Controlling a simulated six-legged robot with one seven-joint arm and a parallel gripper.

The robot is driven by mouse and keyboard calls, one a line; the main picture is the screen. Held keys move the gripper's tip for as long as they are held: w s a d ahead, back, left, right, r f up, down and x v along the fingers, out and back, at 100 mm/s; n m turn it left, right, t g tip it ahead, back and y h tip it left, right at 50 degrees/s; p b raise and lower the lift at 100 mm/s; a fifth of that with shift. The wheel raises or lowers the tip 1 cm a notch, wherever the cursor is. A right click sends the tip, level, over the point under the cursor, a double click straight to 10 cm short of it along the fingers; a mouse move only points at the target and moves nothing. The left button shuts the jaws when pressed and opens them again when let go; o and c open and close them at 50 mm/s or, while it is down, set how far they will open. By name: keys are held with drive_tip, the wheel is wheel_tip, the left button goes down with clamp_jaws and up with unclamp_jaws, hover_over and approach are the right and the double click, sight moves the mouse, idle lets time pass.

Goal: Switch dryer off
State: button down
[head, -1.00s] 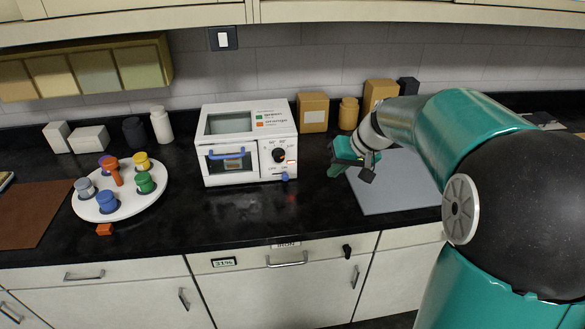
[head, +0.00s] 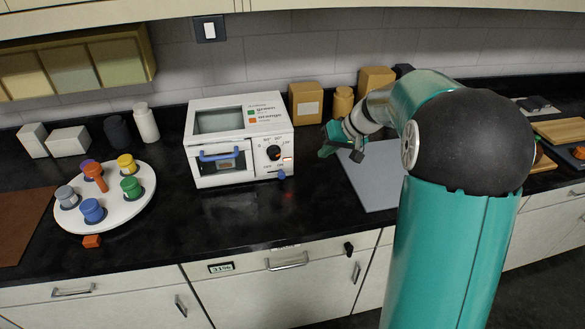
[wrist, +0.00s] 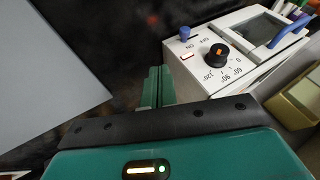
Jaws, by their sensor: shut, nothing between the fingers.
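The dryer (head: 238,140) is a white box with a window on top, a blue front handle (head: 221,155) and a black dial (head: 273,153). Its blue switch (head: 282,174) sits low at the front right corner.
A grey mat (head: 374,180) lies under and right of my gripper. Tan boxes (head: 305,104) and a tan jar (head: 343,101) stand behind. A white round tray (head: 122,207) with coloured pegs is at left. Dark counter in front of the dryer is clear.

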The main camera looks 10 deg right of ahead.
sight(281, 174)
drive_tip(key=x, duration=0.9)
drive_tip(key=shift+a+f, duration=0.2)
drive_tip(key=shift+f, duration=0.1)
drive_tip(key=a, duration=0.3)
drive_tip(key=shift+w+a+f, duration=0.1)
drive_tip(key=shift+a+f, duration=0.1)
drive_tip(key=shift+f, duration=0.1)
drive_tip(key=shift+w+a+f, duration=0.1)
drive_tip(key=shift+a, duration=0.25)
drive_tip(key=shift+a, duration=2.15)
